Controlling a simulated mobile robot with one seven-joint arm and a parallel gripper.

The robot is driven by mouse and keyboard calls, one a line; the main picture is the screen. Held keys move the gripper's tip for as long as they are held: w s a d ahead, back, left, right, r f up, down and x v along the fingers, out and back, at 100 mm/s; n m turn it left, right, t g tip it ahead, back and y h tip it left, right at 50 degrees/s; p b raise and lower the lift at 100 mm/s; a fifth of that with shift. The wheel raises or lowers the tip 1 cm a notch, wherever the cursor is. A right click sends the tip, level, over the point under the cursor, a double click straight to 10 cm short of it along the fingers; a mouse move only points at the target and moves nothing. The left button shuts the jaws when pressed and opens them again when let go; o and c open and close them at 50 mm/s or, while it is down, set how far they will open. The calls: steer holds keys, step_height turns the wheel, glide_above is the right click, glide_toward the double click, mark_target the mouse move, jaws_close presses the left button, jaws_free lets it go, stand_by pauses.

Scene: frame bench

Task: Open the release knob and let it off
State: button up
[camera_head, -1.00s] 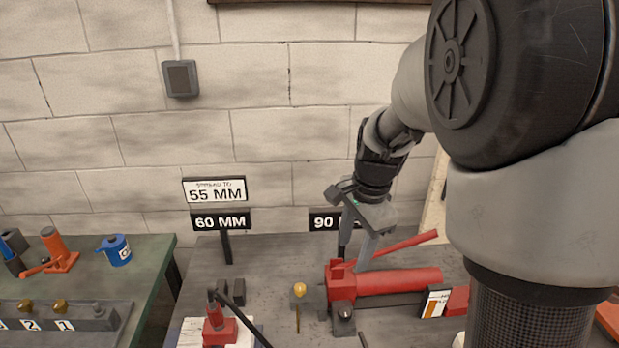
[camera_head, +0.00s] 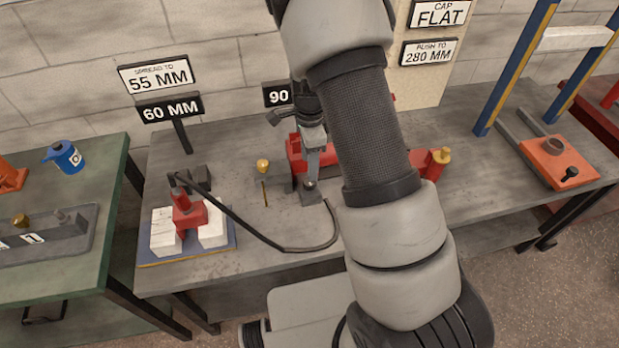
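A small dark round knob (camera_head: 310,185) sits on a grey block at the front of the red hydraulic pump (camera_head: 293,158); I take it to be the release knob. My gripper (camera_head: 313,174) points down with its fingertips right at or just above this knob. Only one finger shows clearly, so I cannot tell whether it is open or closed on the knob, or whether it touches. My arm hides much of the pump's middle. A brass-yellow knob (camera_head: 263,166) stands on a grey block left of the gripper.
A black hose (camera_head: 262,236) curves across the bench (camera_head: 170,278) from a red spreader (camera_head: 187,212) between white blocks. A 60 MM sign (camera_head: 170,108) stands behind. A blue-and-yellow press frame (camera_head: 518,65) stands at right. The bench front left of my arm is mostly clear.

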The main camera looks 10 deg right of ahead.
mark_target(310, 185)
step_height(310, 185, down, 7)
steer(key=shift+r, duration=0.1)
stand_by(0.3)
steer(key=c, duration=1)
